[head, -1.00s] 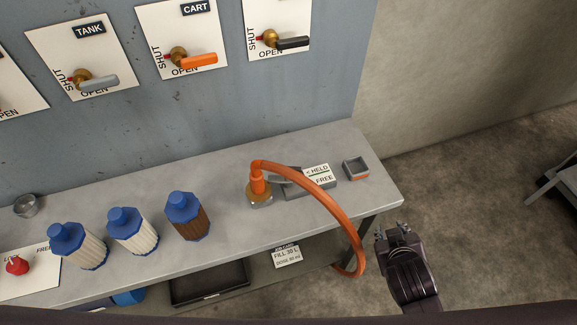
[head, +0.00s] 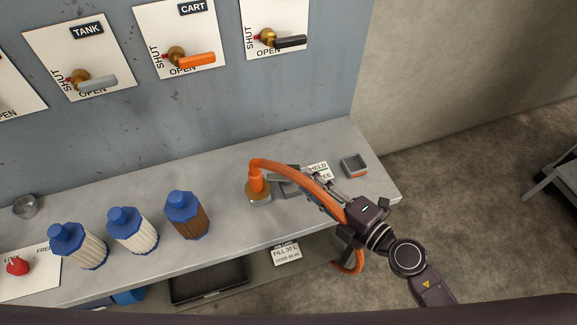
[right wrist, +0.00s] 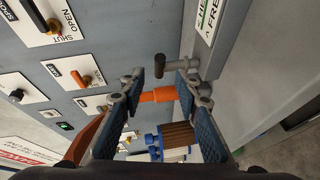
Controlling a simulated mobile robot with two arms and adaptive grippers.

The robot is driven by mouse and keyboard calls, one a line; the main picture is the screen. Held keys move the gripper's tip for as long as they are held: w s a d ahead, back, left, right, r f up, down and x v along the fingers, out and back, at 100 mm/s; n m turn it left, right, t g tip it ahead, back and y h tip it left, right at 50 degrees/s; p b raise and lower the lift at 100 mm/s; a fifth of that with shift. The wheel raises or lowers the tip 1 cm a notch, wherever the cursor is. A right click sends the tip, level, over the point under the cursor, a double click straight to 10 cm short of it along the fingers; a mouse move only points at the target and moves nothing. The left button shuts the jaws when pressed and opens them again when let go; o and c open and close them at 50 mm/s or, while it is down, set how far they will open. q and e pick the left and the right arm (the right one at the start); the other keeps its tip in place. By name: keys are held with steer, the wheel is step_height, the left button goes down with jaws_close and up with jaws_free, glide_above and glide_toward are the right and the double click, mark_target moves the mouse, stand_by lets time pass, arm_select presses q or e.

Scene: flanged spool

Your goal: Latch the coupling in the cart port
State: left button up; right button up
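The orange coupling (head: 256,184) stands upright in the brass cart port (head: 258,197) on the bench, with an orange hose (head: 325,190) arching right from its top. Beside it is a grey latch block with a lever (head: 283,170) and a HELD/FREE label (head: 319,172), partly covered by my arm and the hose. My right gripper (head: 304,190) reaches in from the right, close to the block. In the right wrist view its fingers (right wrist: 160,85) are apart, with the orange coupling (right wrist: 158,95) and a dark grey bar (right wrist: 145,77) showing between and beyond them. I cannot tell any contact. My left gripper is out of view.
Blue-capped bottles (head: 187,215) stand left on the bench. A small grey tray (head: 354,166) sits at the right end, near my arm. The wall carries valve panels with handles, including CART (head: 196,60). The hose loops down past the bench's front edge.

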mark_target(289, 166)
steer(key=x, duration=0.7)
steer(key=shift+w+a+p, duration=0.2)
steer(key=shift+a+p, duration=0.05)
steer(key=shift+p, duration=0.1)
steer(key=shift+c, duration=0.5)
steer(key=shift+f, duration=0.1)
jaws_close()
